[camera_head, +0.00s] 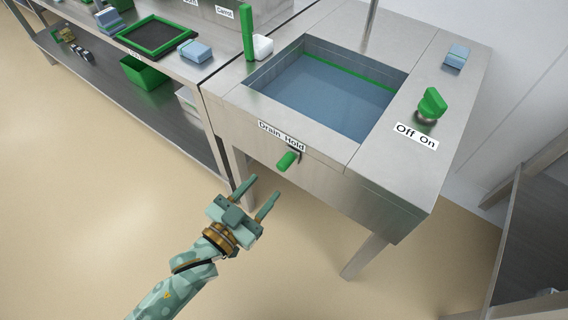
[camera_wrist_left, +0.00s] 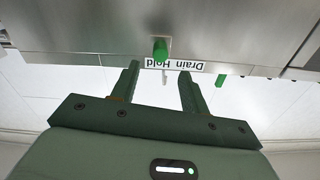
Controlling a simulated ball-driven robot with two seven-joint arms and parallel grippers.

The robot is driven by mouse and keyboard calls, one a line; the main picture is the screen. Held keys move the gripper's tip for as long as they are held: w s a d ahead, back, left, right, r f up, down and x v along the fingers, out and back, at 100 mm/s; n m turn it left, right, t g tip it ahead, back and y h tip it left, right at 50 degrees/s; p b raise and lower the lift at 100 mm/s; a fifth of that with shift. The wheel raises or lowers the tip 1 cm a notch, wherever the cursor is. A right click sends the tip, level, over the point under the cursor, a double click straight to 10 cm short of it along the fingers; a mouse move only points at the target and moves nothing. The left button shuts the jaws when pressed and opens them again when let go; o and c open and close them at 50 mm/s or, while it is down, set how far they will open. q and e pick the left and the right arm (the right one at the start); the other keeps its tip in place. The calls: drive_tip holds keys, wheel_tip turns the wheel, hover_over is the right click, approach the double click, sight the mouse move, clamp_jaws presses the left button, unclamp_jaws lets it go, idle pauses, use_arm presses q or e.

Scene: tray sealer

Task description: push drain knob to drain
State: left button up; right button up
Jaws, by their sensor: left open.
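The green drain knob (camera_head: 287,161) sticks out of the front of the steel sink, just below the "Drain Hold" label (camera_head: 281,135). In the head view it sits to the right of the middle, nearer the "Hold" word. My left gripper (camera_head: 258,187) is open and empty, in front of and below the knob, apart from it. In the left wrist view the knob (camera_wrist_left: 160,50) shows beyond the two spread fingers (camera_wrist_left: 157,80), roughly between them. The label appears upside down there. My right gripper is not in view.
The sink basin (camera_head: 262,74) holds water. A green faucet knob (camera_head: 431,103) stands by the "Off On" label. A blue sponge (camera_head: 456,55) lies at the back right. A counter with a green-rimmed tray (camera_head: 122,42) adjoins at left. The floor before the sink is clear.

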sight(280, 169)
use_arm(q)
drive_tip(key=b+x, duration=0.1)
drive_tip(key=x, duration=0.1)
drive_tip(key=b+x, duration=0.1)
drive_tip(key=x, duration=0.2)
drive_tip(key=b+x, duration=0.1)
drive_tip(key=x, duration=0.2)
drive_tip(key=shift+w+d+f, duration=0.1)
drive_tip(key=shift+w+f, duration=0.1)
drive_tip(key=shift+f, duration=0.05)
drive_tip(key=shift+w+d+r, duration=0.2)
drive_tip(key=shift+w+d, duration=0.05)
drive_tip(key=shift+w, duration=0.05)
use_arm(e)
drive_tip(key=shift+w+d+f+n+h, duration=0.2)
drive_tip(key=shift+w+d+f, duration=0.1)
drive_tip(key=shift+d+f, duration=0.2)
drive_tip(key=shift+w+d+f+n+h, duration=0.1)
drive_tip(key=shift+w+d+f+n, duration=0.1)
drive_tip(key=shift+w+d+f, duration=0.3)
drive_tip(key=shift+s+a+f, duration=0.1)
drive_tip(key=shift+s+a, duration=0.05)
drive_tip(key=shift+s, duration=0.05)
